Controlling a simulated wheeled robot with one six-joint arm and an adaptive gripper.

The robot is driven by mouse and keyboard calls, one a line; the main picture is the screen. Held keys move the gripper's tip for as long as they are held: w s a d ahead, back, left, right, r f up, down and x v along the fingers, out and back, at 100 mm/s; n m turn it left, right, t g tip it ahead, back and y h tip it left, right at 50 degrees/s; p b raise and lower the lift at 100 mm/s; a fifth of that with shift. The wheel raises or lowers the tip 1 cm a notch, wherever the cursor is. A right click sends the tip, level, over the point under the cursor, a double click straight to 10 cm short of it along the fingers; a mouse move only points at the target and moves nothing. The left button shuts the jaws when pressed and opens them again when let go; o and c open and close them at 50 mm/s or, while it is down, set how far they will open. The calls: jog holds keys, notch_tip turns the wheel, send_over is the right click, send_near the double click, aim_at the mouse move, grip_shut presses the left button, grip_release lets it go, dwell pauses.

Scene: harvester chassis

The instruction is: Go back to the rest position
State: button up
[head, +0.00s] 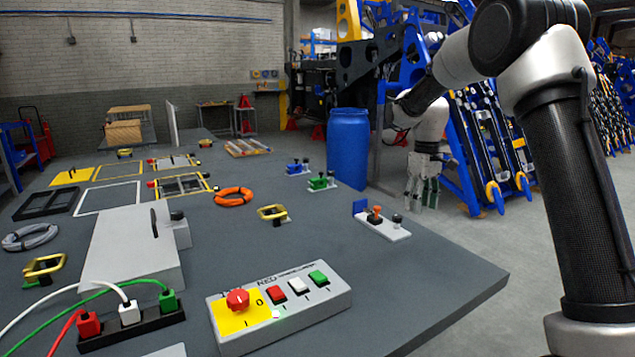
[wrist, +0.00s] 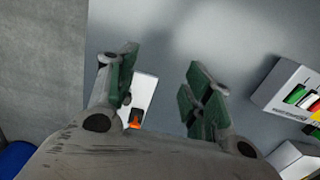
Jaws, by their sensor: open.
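My gripper (head: 424,187) hangs pointing down beside the right edge of the grey table (head: 440,262) in the head view, next to the blue barrel. In the wrist view my gripper (wrist: 160,95) shows its green-padded fingers spread apart, with nothing held between them. Behind the fingers lies a small white plate with an orange-tipped part (wrist: 135,120), partly hidden by the left finger. In the head view a white plate (head: 392,232) with an orange and a black knob and a blue block sits near the table's right edge.
A blue barrel (head: 348,148) stands just left of my gripper. A control box (head: 285,312) with a red knob and buttons sits at the table's front. A grey box (head: 130,250), plugs and an orange cable coil (head: 233,197) lie further left. Blue racks (head: 490,145) stand behind my arm.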

jog(key=s+d+r+m+t, duration=0.1)
jog(key=s+d+r+m, duration=0.1)
jog(key=s, duration=1)
jog(key=s+d+r+m+t, duration=0.2)
jog(key=s+r, duration=0.2)
jog(key=s, duration=0.8)
jog(key=s+d+r+m+t, duration=0.2)
jog(key=s+d+r, duration=0.1)
jog(key=s, duration=1)
jog(key=shift+r, duration=0.35)
